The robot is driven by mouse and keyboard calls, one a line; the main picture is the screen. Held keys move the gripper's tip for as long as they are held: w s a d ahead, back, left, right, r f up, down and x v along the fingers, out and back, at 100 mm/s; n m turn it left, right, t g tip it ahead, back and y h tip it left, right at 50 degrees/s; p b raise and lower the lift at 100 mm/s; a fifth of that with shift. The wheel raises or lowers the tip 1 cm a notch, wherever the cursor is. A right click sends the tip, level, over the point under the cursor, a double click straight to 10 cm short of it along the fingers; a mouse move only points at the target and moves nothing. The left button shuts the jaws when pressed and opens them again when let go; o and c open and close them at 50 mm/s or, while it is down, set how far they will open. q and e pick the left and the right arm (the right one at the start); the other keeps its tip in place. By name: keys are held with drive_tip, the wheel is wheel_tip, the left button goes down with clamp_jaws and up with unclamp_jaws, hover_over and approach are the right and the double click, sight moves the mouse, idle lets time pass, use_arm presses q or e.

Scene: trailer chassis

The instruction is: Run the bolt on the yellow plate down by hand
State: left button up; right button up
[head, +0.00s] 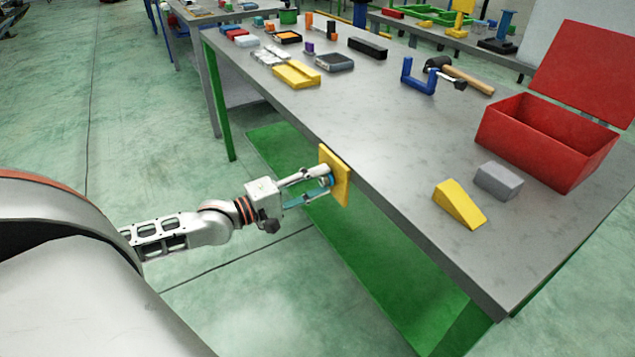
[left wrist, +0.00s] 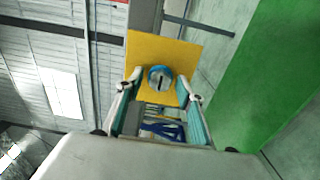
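The yellow plate (head: 341,176) stands upright at the near edge of the grey table. It also fills the upper middle of the left wrist view (left wrist: 185,50). The bolt shows there as a round blue head with a dark slot (left wrist: 160,78) against the plate; in the head view the blue head (head: 327,181) is partly hidden by the fingers. My left gripper (head: 322,182) points at the plate with its fingers apart. In the left wrist view its fingertips (left wrist: 163,84) lie either side of the bolt head, with a visible gap on each side. My right gripper is not in view.
The grey table (head: 400,135) extends beyond the plate. On it are a yellow wedge (head: 459,203), a grey block (head: 499,181), an open red box (head: 540,140), a blue clamp (head: 418,77) and a yellow block (head: 297,74). A green shelf (head: 375,270) lies below. Floor left of the table is clear.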

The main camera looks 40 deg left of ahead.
use_arm(q)
drive_tip(key=shift+c, duration=0.5)
clamp_jaws()
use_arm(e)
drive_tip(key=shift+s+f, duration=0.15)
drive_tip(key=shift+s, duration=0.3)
use_arm(q)
drive_tip(key=shift+r, duration=0.1)
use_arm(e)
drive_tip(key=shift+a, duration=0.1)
